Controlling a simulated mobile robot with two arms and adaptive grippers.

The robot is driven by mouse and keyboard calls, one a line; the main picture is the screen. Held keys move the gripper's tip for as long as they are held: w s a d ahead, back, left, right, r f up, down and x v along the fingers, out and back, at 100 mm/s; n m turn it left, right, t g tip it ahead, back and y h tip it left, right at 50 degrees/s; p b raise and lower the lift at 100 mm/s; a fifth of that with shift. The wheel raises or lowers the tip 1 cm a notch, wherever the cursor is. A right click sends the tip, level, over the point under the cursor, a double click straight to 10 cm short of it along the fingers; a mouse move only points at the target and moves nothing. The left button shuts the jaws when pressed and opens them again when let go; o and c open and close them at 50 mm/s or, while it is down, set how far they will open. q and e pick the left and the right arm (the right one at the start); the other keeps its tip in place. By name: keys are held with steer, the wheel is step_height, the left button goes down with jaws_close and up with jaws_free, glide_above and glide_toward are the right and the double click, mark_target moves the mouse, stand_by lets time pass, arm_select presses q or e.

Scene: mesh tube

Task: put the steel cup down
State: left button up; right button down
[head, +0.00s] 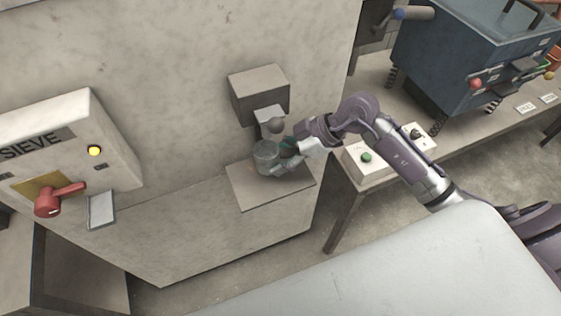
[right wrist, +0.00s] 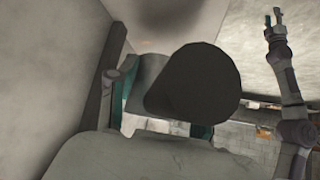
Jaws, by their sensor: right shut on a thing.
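The steel cup (head: 265,157) is a small grey cylinder in the middle of the head view, just below the wall spout. My right gripper (head: 286,155) comes in from the right and is shut on the cup's side. The cup looks upright, over the back part of a square plate (head: 252,194); I cannot tell whether its base touches the plate. In the right wrist view the cup (right wrist: 195,82) shows as a large dark round shape between the fingers. My left gripper (right wrist: 274,17) shows small at the upper right there, its fingers apart and empty.
A grey box with a spout (head: 260,95) juts from the wall above the cup. A SIEVE panel (head: 70,150) with a red lever (head: 58,199) stands at the left. At the right, a bench holds a button box (head: 385,158) and a blue machine (head: 465,60). The plate's front is bare.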

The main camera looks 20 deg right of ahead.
steer(key=shift+w+d+f, duration=0.25)
steer(key=shift+w+f, duration=0.15)
steer(key=shift+w, duration=0.15)
arm_select(q)
steer(key=shift+w+d+r+p, duration=0.35)
steer(key=shift+d+r, duration=0.1)
steer(key=shift+d, duration=0.05)
arm_select(e)
steer(key=shift+f, duration=1.9)
steer(key=shift+f, duration=0.15)
steer(key=shift+c, duration=2.3)
jaws_free()
